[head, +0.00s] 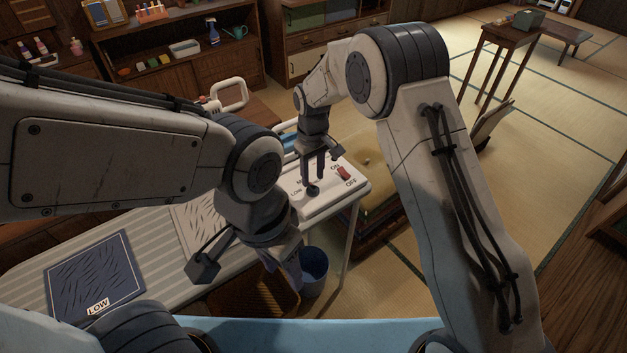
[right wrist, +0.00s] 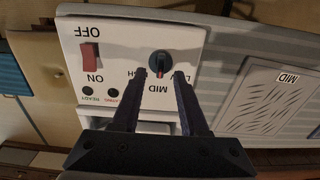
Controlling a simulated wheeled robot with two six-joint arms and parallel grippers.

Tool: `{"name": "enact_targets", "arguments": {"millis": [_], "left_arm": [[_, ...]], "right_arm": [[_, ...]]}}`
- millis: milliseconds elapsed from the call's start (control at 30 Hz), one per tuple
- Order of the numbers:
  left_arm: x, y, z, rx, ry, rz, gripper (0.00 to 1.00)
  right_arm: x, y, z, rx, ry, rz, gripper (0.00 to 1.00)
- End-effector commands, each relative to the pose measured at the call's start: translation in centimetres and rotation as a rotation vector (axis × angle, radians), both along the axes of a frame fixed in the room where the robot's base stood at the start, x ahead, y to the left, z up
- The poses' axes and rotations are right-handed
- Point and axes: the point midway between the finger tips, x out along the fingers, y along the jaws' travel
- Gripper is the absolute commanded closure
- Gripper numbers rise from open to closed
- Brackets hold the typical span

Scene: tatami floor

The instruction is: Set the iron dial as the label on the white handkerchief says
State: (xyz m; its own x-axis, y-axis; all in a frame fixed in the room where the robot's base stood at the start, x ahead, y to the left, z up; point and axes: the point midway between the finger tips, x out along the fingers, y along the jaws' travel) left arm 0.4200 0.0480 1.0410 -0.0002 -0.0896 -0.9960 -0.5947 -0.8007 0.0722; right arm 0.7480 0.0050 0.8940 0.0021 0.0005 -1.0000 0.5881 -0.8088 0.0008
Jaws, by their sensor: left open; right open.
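The white handkerchief (right wrist: 262,105) lies on the board beside the panel; its label reads MID (right wrist: 287,77). In the head view the white handkerchief (head: 196,222) is partly hidden by my left arm. The dial (right wrist: 160,64) is a dark round knob with a blue edge on a white panel (right wrist: 125,50). MID is printed near it; HIGH and LOW are partly covered by my fingers. I cannot tell its setting. My right gripper (right wrist: 160,76) is open, with fingertips on either side of the dial. My left gripper (head: 245,270) is open and empty above the board's front edge.
A red ON/OFF switch (head: 343,173) sits on the panel beside the dial. A dark blue handkerchief (head: 95,275) labelled LOW lies at the board's left. A blue bin (head: 313,272) and a brown basket (head: 250,298) stand below.

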Motion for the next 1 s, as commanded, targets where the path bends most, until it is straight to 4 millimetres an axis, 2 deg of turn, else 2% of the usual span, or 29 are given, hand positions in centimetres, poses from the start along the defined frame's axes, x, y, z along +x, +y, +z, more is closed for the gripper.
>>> {"name": "enact_targets", "arguments": {"millis": [200,400,533,1000], "left_arm": [[0.0,0.0,-0.6,0.000,0.000,0.000,0.50],[0.0,0.0,-0.8,0.000,0.000,0.000,0.50],[0.0,0.0,-0.8,0.000,0.000,0.000,0.50],[0.0,0.0,-0.8,0.000,0.000,0.000,0.50]], "right_arm": [[0.2,0.0,4.5,0.002,-0.005,0.000,0.56],[0.2,0.0,7.1,0.002,-0.004,-0.001,0.56],[0.1,-0.1,7.7,0.000,-0.002,-0.001,0.56],[0.0,0.0,7.8,0.000,-0.002,0.000,0.56]]}}
